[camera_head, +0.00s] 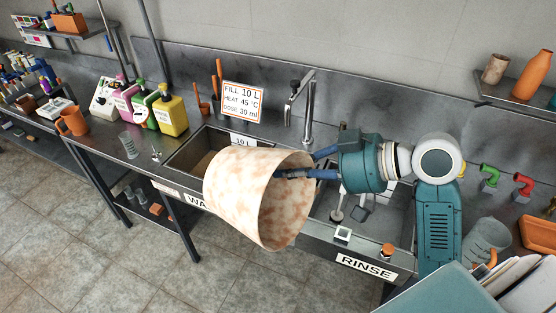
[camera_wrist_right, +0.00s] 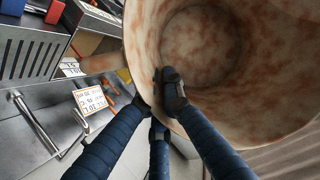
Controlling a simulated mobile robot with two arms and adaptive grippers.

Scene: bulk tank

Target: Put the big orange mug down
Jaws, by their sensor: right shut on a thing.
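A big cream mug-like vessel (camera_head: 245,190) with orange-brown blotches is in my right gripper (camera_head: 290,173). It is tilted on its side, its open mouth towards the right gripper, in front of the sink counter. In the right wrist view, the blue fingers reach over the rim of the vessel (camera_wrist_right: 215,50), with dark fingertips (camera_wrist_right: 170,90) against its wall. A beige stub, perhaps its handle, shows at its left side. A smaller plain orange mug (camera_head: 73,121) stands on the counter at the left. My left gripper is not in view.
The wash basin (camera_head: 185,155) is partly hidden behind the vessel; the rinse basin (camera_head: 375,225) is right of it, with a tap (camera_head: 305,95). Colored jugs (camera_head: 170,112) and a clear glass (camera_head: 129,146) stand left. A grey jug (camera_head: 487,240) stands right.

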